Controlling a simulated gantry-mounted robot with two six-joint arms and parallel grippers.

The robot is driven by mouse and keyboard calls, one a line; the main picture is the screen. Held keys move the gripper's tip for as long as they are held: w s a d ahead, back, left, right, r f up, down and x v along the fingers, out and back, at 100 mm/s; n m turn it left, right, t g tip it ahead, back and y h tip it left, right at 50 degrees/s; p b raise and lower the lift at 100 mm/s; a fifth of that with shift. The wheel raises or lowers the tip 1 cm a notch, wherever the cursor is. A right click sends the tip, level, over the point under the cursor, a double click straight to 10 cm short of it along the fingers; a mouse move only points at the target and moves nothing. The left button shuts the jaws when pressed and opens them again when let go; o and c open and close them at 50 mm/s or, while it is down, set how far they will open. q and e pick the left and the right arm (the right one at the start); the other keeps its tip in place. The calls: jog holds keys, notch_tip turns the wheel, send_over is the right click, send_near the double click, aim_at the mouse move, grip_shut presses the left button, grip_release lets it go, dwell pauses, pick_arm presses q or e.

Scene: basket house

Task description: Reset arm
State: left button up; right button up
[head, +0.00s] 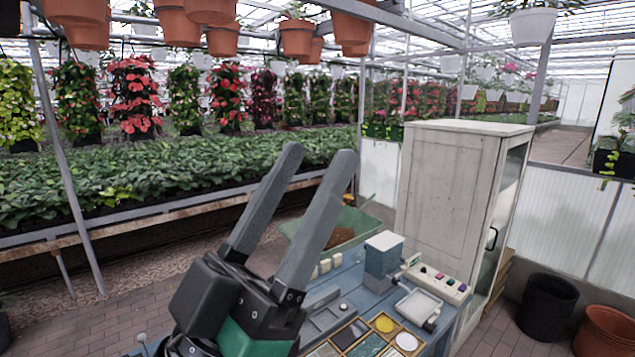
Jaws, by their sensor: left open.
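My left gripper (318,167) is raised in the lower middle of the head view. Its two long grey fingers point up and to the right, stand apart, and have nothing between them. It hides part of the blue workbench (352,283) behind it. My right gripper does not show.
The bench carries a grey-blue block-shaped device (383,258), a button panel (437,284), a white tray (418,306) and a compartment tray with coloured samples (385,323). A tall grey cabinet (447,184) stands behind. Black (547,306) and terracotta pots (604,331) stand at right. Plant beds (150,172) fill the left.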

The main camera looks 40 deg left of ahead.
pick_arm(q)
jog(key=shift+d+m+h, duration=0.7)
jog(key=shift+h, duration=0.3)
notch_tip(320, 180, up, 16)
jog(key=p, duration=1.6)
jog(key=shift+r+p, duration=0.25)
jog(key=shift+p, duration=0.1)
